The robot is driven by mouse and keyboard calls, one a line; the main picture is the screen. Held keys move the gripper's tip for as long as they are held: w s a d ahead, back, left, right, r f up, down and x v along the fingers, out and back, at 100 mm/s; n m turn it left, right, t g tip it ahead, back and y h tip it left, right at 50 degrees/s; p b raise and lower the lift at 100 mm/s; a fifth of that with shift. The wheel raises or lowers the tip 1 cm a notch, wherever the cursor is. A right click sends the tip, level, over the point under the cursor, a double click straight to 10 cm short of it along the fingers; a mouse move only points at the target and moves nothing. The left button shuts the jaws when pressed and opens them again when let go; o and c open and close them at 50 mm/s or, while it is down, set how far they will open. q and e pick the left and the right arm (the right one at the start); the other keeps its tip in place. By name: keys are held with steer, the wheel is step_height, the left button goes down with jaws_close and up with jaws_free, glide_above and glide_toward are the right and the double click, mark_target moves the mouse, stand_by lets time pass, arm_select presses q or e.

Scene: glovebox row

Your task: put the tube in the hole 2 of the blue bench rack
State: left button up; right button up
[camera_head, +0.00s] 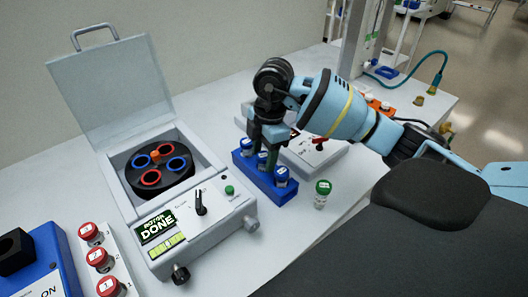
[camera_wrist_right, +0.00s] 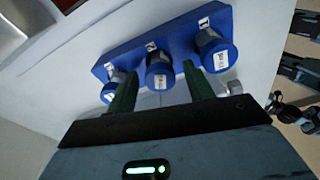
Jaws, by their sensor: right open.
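The blue bench rack (camera_head: 262,183) stands on the bench right of the centrifuge. It also shows in the right wrist view (camera_wrist_right: 178,36), with a blue-capped tube in each of its three holes. The middle tube (camera_wrist_right: 158,74) stands in hole 2. The other tubes are at its left (camera_wrist_right: 112,88) and right (camera_wrist_right: 214,52). My right gripper (camera_head: 265,158) points down over the rack. In the wrist view its two green fingers (camera_wrist_right: 160,88) are open, one on each side of the middle tube; I cannot tell whether they touch it. My left gripper is not in view.
A green-capped vial (camera_head: 322,193) stands right of the rack. The centrifuge (camera_head: 197,222) has its lid up and its display reads DONE. Red-capped vials (camera_head: 98,258) and a blue device (camera_head: 48,262) are at the left. A grey device (camera_head: 315,158) is behind the rack.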

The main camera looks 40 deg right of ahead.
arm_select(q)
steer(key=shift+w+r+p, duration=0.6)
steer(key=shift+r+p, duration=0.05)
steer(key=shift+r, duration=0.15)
arm_select(e)
step_height(320, 180, up, 12)
steer(key=d, duration=0.1)
steer(key=shift+d+r, duration=0.15)
steer(key=shift+d, duration=0.05)
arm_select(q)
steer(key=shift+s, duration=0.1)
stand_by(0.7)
